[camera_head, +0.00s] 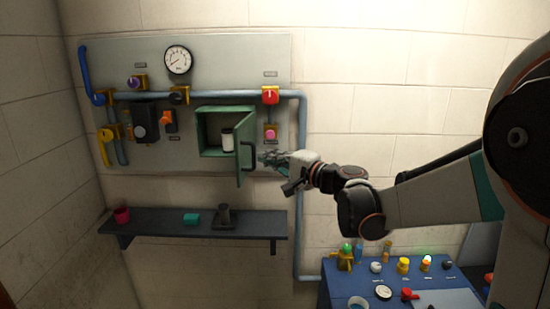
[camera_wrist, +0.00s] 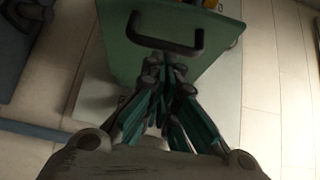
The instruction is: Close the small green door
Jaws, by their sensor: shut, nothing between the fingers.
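The small green door (camera_head: 242,150) stands open, swung out to the right of its green wall box (camera_head: 211,113). A white cylinder with a dark top (camera_head: 227,141) stands inside the box. The door has a dark handle (camera_head: 251,154) on its outer face. My gripper (camera_head: 270,158) is just right of the door, near the handle. In the wrist view the fingers (camera_wrist: 167,75) are shut and empty, and the door (camera_wrist: 195,15) and its handle (camera_wrist: 165,43) lie just beyond them. I cannot tell whether the fingertips touch the handle or door.
A dark shelf (camera_head: 188,226) below the box holds a red cup (camera_head: 122,215), a teal block (camera_head: 191,218) and a grey object (camera_head: 224,215). A blue-grey pipe (camera_head: 302,200) runs down right of the panel. A blue console (camera_head: 345,284) with several knobs stands at lower right.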

